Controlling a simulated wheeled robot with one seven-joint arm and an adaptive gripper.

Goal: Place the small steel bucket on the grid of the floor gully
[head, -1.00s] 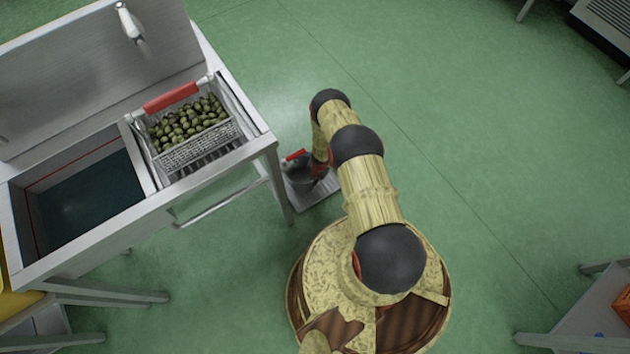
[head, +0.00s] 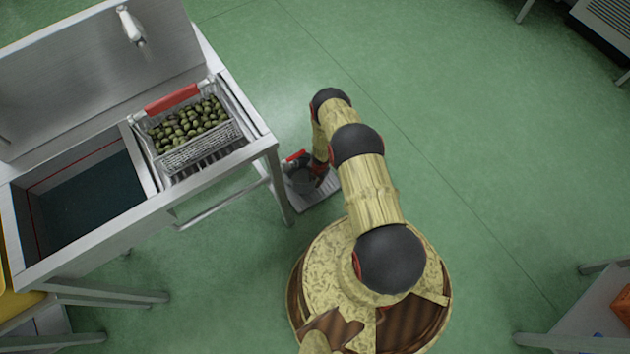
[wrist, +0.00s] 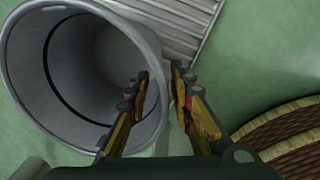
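The small steel bucket is the wide grey cylinder at the left of the wrist view (wrist: 20,75), seen into its open, empty-looking mouth. In the head view the bucket (head: 302,176) is a small dark round shape, partly hidden by my arm. My gripper (wrist: 160,85) straddles the bucket's near rim, one finger inside and one outside. Whether both fingers press on the wall is unclear. The grid of the floor gully (wrist: 180,20) shows as pale slats beyond the bucket; in the head view it (head: 320,196) lies under the bucket. Contact between bucket base and grid is hidden.
A steel sink table (head: 265,140) stands left of the gully, its leg close by. A wire basket of olives (head: 205,150) with a red handle sits on it. Another table (head: 590,320) is at the lower right. The green floor (head: 480,130) to the right is clear.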

